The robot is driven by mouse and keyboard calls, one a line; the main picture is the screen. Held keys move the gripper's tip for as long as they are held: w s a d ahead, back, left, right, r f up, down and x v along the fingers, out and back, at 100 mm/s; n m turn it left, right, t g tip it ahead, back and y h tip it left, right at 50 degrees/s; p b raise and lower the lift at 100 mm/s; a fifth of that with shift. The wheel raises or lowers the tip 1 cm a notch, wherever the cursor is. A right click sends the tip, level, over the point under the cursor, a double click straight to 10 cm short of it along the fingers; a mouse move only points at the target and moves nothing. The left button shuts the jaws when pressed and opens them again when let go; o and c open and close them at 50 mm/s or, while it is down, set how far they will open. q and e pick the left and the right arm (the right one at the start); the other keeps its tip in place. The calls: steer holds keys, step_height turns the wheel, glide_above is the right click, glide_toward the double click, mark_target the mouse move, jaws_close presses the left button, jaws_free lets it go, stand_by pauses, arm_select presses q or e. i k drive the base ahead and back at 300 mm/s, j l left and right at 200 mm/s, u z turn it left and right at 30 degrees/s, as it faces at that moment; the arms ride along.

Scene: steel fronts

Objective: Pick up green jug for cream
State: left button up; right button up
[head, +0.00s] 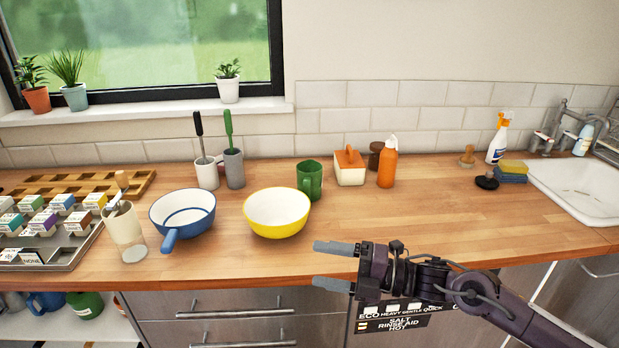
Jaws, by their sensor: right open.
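My right gripper (325,265) reaches in from the right at the counter's front edge. Its two fingers are apart, point left, and have nothing between them. The gripper is in front of the jug in the view and clear of it. My left gripper is not in view.
A yellow bowl (277,213) stands close to the jug's front left, with a blue pan (183,212) further left. A butter dish (349,168) and an orange bottle (387,166) stand right of the jug.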

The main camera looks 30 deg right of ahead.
mark_target(310, 176)
steer(key=i+l, duration=0.95)
steer(key=i, duration=0.1)
